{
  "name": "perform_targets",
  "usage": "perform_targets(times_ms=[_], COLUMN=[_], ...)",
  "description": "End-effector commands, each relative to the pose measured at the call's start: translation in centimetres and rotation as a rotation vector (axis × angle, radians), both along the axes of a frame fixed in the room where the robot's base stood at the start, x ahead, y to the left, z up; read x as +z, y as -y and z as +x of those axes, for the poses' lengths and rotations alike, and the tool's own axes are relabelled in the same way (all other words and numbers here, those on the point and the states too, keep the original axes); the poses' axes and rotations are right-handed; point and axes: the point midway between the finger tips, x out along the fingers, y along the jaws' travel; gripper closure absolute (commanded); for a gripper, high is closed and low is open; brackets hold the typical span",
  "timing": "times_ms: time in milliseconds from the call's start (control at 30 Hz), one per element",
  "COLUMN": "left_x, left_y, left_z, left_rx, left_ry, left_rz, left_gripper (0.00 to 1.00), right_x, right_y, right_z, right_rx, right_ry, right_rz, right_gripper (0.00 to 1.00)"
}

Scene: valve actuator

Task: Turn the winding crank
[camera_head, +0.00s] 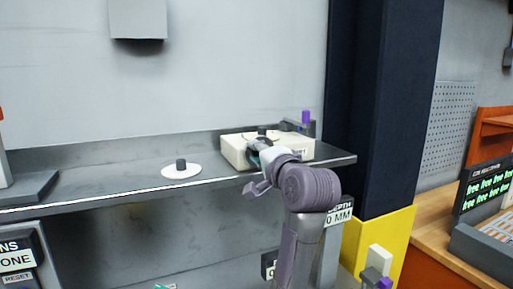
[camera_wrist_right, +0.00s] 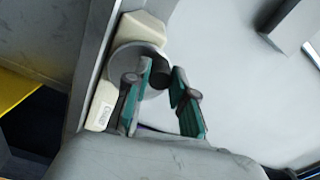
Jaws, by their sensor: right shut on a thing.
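The winding crank is on a cream box (camera_head: 234,151) near the right end of the grey shelf. In the right wrist view the cream box (camera_wrist_right: 142,28) carries a round grey disc (camera_wrist_right: 124,62) with a dark knob (camera_wrist_right: 157,77) near its edge. My right gripper (camera_head: 258,157) reaches over the front of the box. In the wrist view its teal-padded fingers (camera_wrist_right: 164,88) lie on either side of the knob and are shut on it. In the head view my wrist hides much of the disc and knob.
A white disc with a dark knob (camera_head: 181,168) sits on the shelf (camera_head: 110,180) to the left. A purple-topped part (camera_head: 305,117) stands behind the box. A dark column (camera_head: 378,100) rises at right. A desk with a green-text display (camera_head: 487,187) is farther right.

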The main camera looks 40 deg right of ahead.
Motion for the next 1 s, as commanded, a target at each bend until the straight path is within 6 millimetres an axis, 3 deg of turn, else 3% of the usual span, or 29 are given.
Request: perform_targets(times_ms=[400, 900, 933, 1000], left_x=[1.6, 1.7, 1.7, 1.7], left_y=[0.0, 0.0, 0.0, 0.0], left_z=[0.0, 0.0, 0.0, 0.0], left_rx=[0.000, 0.000, 0.000, 0.000], left_ry=[0.000, 0.000, 0.000, 0.000], left_rz=[0.000, 0.000, 0.000, 0.000], left_gripper=[0.60, 0.60, 0.60, 0.60], right_x=[0.5, 0.5, 0.5, 0.5], right_y=[0.3, 0.4, 0.4, 0.4], right_z=[-0.1, -0.2, -0.2, -0.2], right_rx=[-0.001, -0.004, -0.004, -0.003], right_ry=[0.052, 0.059, 0.059, 0.059], right_rz=[0.163, 0.177, 0.177, 0.178], right_gripper=[1.00, 1.00, 0.74, 0.63])
